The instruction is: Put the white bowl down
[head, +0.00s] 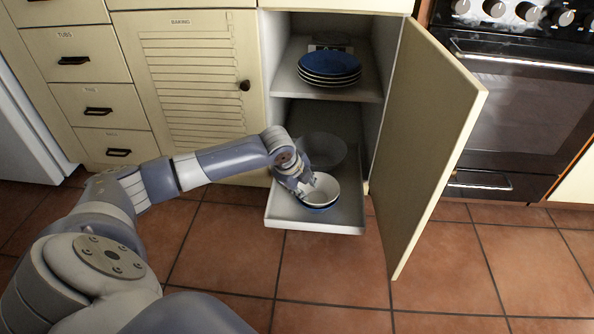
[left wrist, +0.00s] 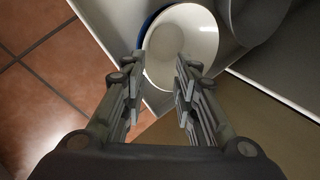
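The white bowl (head: 324,188) sits upright on the pull-out shelf (head: 345,222) low in the open cupboard. A blue rim (head: 320,209) shows just under it, seemingly a blue bowl it rests in. My left gripper (head: 303,186) is at the white bowl's left side. In the left wrist view, the white bowl (left wrist: 185,45) lies beyond the fingertips. The left gripper (left wrist: 161,62) is open, its fingers apart on either side of the bowl's near-left rim, with a visible gap. My right gripper is not in view.
A grey bowl (head: 324,150) stands behind on the pull-out shelf. A stack of blue plates (head: 330,66) is on the shelf above. The open cupboard door (head: 425,140) juts out at the right, before the oven (head: 515,110). The shelf's front right corner is bare.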

